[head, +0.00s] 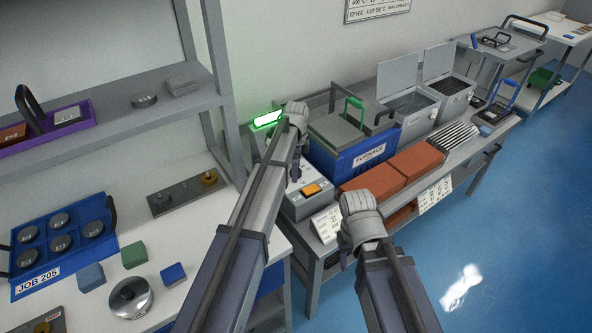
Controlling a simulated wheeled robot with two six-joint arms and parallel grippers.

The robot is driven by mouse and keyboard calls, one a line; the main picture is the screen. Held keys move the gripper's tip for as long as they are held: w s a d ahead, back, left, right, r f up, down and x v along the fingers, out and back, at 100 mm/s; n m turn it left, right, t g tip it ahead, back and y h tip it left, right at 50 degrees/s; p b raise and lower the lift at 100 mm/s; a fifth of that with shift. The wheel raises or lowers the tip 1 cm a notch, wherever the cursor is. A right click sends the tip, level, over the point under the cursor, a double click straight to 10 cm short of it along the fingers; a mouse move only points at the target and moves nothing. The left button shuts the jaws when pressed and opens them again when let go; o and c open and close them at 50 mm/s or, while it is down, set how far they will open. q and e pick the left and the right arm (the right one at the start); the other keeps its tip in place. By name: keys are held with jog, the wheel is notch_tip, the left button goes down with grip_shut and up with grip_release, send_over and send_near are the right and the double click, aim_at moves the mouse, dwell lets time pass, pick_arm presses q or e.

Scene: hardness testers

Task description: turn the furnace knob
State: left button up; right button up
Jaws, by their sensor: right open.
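The furnace (352,161) is a blue box with a white FURNACE label, a grey top and a green handle, standing on the bench. A grey control box (296,207) beside it carries an orange switch (311,190) and a lit green display (268,119). I cannot make out the knob; my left arm covers part of the control box. My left gripper (294,145) is over the control box, below the display; its jaw opening is not clear. My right gripper (357,225) is open and appears empty, in front of the bench near a white card (326,223).
Orange-red bricks (405,162) and grey open-lidded bins (412,103) sit further along the bench. At left, a white table (185,236) bears a blue JOB 205 tray (74,276) and small blocks. Blue floor (500,240) is clear at right.

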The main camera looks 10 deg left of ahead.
pick_arm(q)
grip_shut()
dwell(0.5)
jog(key=shift+n, duration=0.3)
jog(key=n, duration=0.4)
jog(key=shift+n, duration=0.4)
jog(key=n, duration=1.2)
jog(key=shift+n, duration=0.4)
jog(key=n, duration=0.5)
jog(key=shift+a+n, duration=0.1)
jog(key=shift+n, duration=0.2)
